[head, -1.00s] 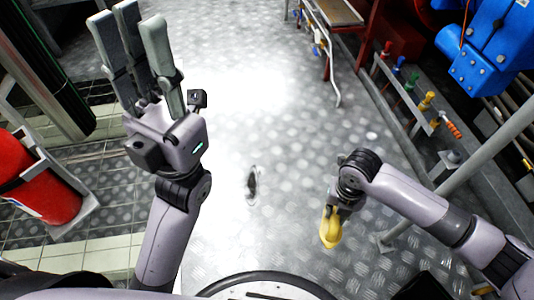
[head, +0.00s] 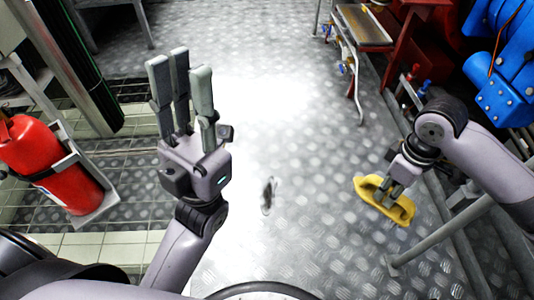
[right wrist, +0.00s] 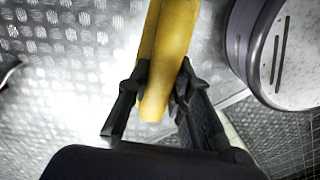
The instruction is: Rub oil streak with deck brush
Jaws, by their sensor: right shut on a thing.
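The deck brush is a yellow block (head: 372,190) on the right in the head view. My right gripper (head: 397,180) is shut on it and holds it above the metal floor. In the right wrist view the brush (right wrist: 167,45) sits between the two dark fingers of the right gripper (right wrist: 158,85). Its bristles are not clearly seen. The oil streak (head: 268,195) is a small dark mark on the tread-plate floor, left of the brush and apart from it. My left gripper (head: 182,95) is raised with its fingers extended upward, open and empty, left of the streak.
A red fire extinguisher (head: 55,165) stands in a bracket at the left. A grey rail (head: 440,235) runs at the right. A red-framed bench (head: 365,30) and blue machinery (head: 500,70) are at the upper right. The floor around the streak is clear.

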